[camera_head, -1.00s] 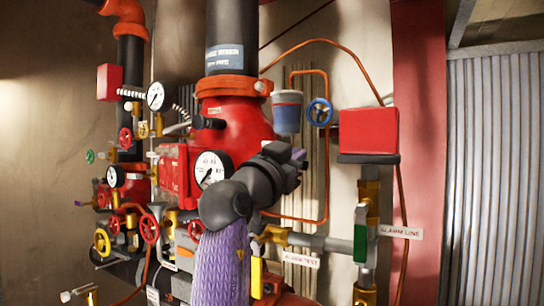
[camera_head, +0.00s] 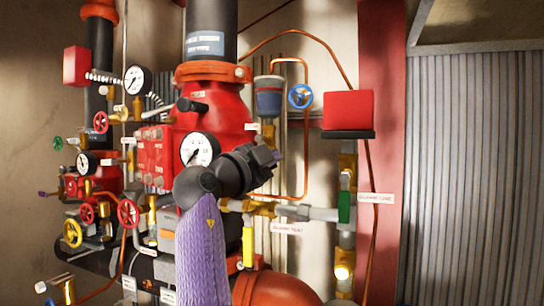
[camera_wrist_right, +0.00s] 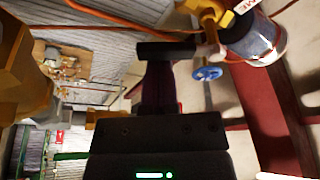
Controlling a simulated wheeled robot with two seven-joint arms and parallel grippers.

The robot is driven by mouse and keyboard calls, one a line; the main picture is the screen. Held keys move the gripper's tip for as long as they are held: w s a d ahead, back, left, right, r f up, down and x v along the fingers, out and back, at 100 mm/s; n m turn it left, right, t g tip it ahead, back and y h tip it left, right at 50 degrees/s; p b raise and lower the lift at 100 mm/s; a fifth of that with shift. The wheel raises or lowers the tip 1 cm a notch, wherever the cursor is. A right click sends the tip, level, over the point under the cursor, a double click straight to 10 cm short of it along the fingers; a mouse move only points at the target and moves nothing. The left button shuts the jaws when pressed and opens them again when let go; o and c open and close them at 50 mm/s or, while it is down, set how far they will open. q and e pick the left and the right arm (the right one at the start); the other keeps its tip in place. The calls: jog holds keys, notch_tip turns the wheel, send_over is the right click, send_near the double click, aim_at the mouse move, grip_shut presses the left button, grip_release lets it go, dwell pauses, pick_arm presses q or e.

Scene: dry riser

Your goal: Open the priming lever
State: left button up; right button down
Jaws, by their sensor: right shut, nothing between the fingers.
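No lever in view is legibly marked as the priming lever. A yellow lever handle (camera_head: 248,248) hangs down from the brass valve near the "alarm test" label, and a green lever handle (camera_head: 344,207) stands on the pipe by the "alarm line" label. My right gripper (camera_head: 272,158) is shut and empty. It appears in front of the red valve body, right of the large white gauge (camera_head: 201,149), and hides part of the body. In the right wrist view my gripper (camera_wrist_right: 166,48) shows as dark fingers near the blue handwheel (camera_wrist_right: 207,73). My left gripper is out of view.
A blue-and-grey drain cup (camera_head: 268,100) and the blue handwheel (camera_head: 301,96) are above right of my gripper. A red box (camera_head: 347,110) sits further right. Several red handwheels, gauges and thin orange pipes crowd the left. The corrugated panel at right is clear.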

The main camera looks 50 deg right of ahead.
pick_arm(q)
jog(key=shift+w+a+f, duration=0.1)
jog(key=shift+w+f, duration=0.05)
pick_arm(e)
jog(key=shift+w+a+f, duration=0.15)
jog(key=shift+w+f, duration=0.1)
jog(key=shift+w, duration=0.05)
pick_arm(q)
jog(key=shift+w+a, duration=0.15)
pick_arm(e)
jog(key=shift+w+a+f, duration=0.1)
jog(key=shift+w, duration=0.15)
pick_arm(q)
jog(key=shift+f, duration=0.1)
